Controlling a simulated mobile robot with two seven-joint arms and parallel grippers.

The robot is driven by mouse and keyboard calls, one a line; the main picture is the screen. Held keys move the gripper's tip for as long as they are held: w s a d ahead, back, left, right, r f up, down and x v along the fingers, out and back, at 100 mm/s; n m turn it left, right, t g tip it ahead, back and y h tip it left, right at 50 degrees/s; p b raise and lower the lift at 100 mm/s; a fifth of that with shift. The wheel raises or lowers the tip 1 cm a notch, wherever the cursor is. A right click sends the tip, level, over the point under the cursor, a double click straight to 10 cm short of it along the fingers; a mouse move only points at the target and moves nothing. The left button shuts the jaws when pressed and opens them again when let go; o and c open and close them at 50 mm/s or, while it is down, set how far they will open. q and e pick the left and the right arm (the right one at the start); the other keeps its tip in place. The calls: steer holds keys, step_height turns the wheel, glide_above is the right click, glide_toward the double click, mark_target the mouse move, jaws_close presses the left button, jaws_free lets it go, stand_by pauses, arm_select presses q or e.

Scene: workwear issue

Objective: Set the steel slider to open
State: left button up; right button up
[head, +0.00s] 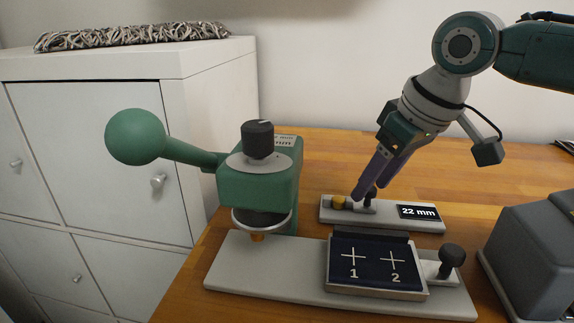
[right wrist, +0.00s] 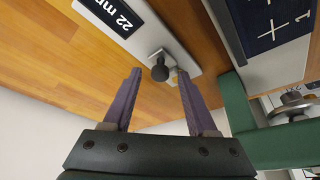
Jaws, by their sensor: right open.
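The steel slider (head: 362,208) is a small metal piece with a black knob on a grey plate (head: 432,226) labelled "22 mm". A brass-coloured round piece (head: 338,202) sits at its left. My right gripper (head: 372,189) points down at the slider with its two purple fingers apart. The fingers partly hide the slider and knob in the head view. In the right wrist view the black knob (right wrist: 160,73) appears between the open fingertips (right wrist: 158,76); whether they touch it I cannot tell. My left gripper is out of view.
A green press (head: 258,185) with a ball-ended lever (head: 136,137) stands at the left. A dark pad (head: 375,266) marked 1 and 2 lies on its base, with a black knob (head: 452,256) beside it. A dark grey box (head: 535,250) stands at the right. Wood behind is clear.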

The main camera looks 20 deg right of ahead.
steer(key=shift+w+f, duration=0.1)
jaws_close()
stand_by(0.5)
stand_by(0.9)
